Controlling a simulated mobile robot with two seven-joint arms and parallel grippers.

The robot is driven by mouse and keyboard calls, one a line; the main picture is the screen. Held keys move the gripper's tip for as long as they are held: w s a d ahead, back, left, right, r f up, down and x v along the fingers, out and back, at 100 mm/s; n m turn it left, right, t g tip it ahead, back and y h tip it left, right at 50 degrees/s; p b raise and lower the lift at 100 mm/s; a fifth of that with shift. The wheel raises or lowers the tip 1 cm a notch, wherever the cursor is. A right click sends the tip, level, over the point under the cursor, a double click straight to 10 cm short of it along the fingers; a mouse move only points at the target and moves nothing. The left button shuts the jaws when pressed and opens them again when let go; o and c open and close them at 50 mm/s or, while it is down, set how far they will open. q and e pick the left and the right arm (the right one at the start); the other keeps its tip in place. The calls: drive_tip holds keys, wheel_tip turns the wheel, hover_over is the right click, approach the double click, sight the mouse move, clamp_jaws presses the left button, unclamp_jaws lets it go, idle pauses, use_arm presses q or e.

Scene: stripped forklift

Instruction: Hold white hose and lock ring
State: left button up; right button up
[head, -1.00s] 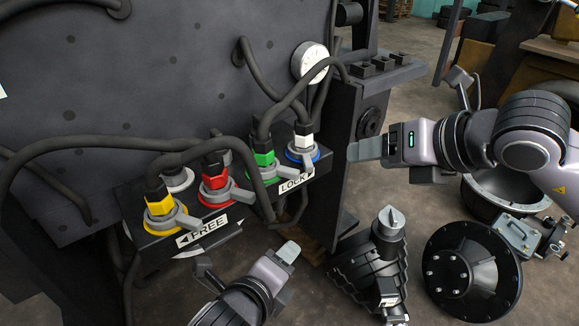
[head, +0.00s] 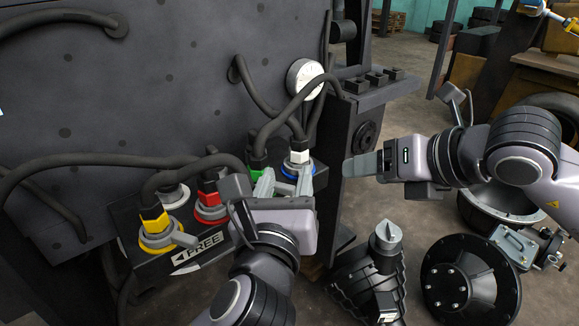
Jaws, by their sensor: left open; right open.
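The white hose connector (head: 299,156) is plugged in at the right end of the dark connector block, with its black hose (head: 297,125) curving up. A blue-rimmed lock ring (head: 291,170) sits around its base, partly hidden by my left gripper. My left gripper (head: 285,181) is open, its two fingers pointing up in front of the green and white connectors. Whether it touches the ring cannot be told. My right gripper (head: 350,167) is open and empty, pointing left, to the right of the white connector beside the dark post.
Green (head: 257,163), red (head: 209,188) and yellow (head: 153,218) connectors sit left of the white one. A FREE label (head: 201,249) shows on the block. A gauge (head: 305,79) is above. A dark post (head: 340,135) stands close on the right. Black parts lie on the floor.

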sight(298, 138)
use_arm(q)
drive_tip(key=w, duration=0.3)
drive_tip(key=w+d, duration=0.1)
drive_tip(key=w, duration=0.3)
drive_tip(key=w+d, duration=0.1)
drive_tip(key=w, duration=0.3)
drive_tip(key=shift+w, duration=0.2)
